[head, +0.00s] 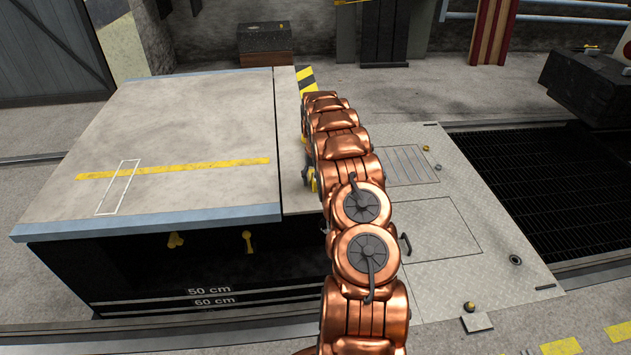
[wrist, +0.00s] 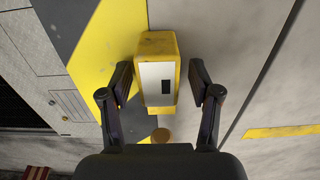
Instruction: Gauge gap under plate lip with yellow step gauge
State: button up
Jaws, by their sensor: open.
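In the wrist view a yellow block with a pale face and a small dark rectangle (wrist: 157,85) lies between the two fingers of my gripper (wrist: 159,80). The fingers are open, with a gap on each side of it. I cannot tell whether this block is the step gauge; no steps show. A round brown disc (wrist: 161,135) shows just below it. In the head view my copper arm hides most of the gripper; a bit of yellow (head: 314,182) shows beside it. A grey tread plate (head: 470,280) lies right of the arm; no gap under its lip can be made out.
A raised grey platform (head: 190,120) with a yellow line fills the left. Hazard stripes (head: 306,78) mark its far right end. A dark grated pit (head: 540,190) and a black block (head: 590,85) are at right.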

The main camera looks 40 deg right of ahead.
jog(key=c, duration=1.1)
jog(key=shift+c, duration=0.2)
jog(key=shift+r, duration=0.1)
jog(key=shift+r, duration=0.25)
jog(key=s+d+r+b, duration=0.1)
jog(key=s+d, duration=1)
jog(key=d, duration=0.3)
jog(key=shift+d, duration=0.2)
